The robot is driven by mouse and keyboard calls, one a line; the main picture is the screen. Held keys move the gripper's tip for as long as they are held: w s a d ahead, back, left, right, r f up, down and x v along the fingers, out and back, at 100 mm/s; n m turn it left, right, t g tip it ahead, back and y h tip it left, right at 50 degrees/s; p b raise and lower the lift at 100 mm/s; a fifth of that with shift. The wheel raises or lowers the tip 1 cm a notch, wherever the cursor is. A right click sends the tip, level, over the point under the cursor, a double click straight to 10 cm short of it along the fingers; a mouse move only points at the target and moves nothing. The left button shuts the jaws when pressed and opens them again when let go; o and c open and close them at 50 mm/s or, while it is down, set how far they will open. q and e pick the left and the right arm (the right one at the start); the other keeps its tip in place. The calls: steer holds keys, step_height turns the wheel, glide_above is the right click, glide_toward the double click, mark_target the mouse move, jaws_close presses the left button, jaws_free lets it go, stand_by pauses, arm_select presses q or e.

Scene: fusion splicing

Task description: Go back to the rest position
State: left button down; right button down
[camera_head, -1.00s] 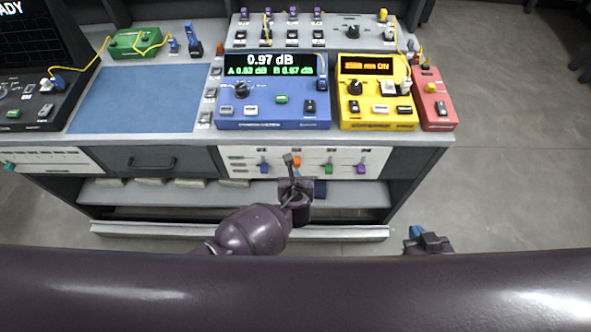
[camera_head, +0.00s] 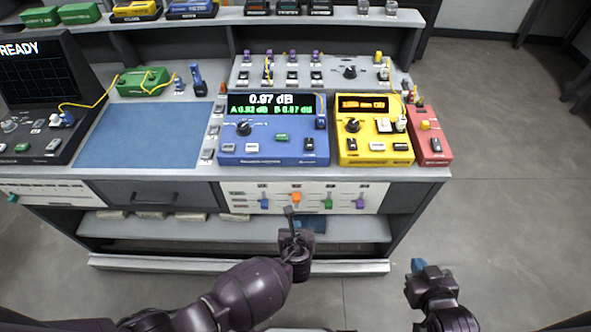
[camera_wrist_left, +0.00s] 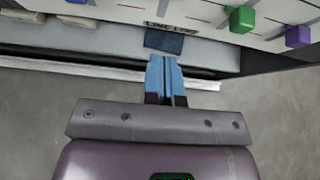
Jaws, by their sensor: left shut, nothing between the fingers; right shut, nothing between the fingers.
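My left gripper (camera_head: 296,238) is in front of the bench, below the panel with coloured sliders. In the left wrist view its blue fingers (camera_wrist_left: 164,76) are together with nothing between them. My right gripper (camera_head: 418,266) is at the lower right, over bare floor. Its blue fingertips are shut and empty. Both grippers are apart from the bench and its devices.
The bench carries a blue power meter (camera_head: 272,150) reading 0.97 dB, a yellow device (camera_head: 374,150), a red box (camera_head: 430,150) and a blue mat (camera_head: 140,135). A dark blue item (camera_wrist_left: 164,41) lies on the lower shelf (camera_head: 190,230). Floor to the right is clear.

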arm_select(q)
steer(key=w+d+r+n+h, duration=0.3)
steer(key=r+n, duration=0.4)
steer(key=n, duration=0.6)
steer(key=s+a+r+n+t+h, duration=0.1)
steer(key=s+a+r+n, duration=0.1)
steer(key=a+r+n, duration=0.4)
steer(key=s+a+r+n+t, duration=0.1)
steer(key=a+r+n, duration=0.1)
steer(key=a+n, duration=0.65)
steer(key=s+a+f+n+g+y, duration=0.1)
steer(key=s+a+n+y, duration=0.3)
steer(key=s+a, duration=1.1)
steer(key=a+f+n, duration=0.1)
steer(key=n, duration=0.2)
steer(key=shift+s+f+g, duration=0.3)
steer(key=shift+s, duration=0.1)
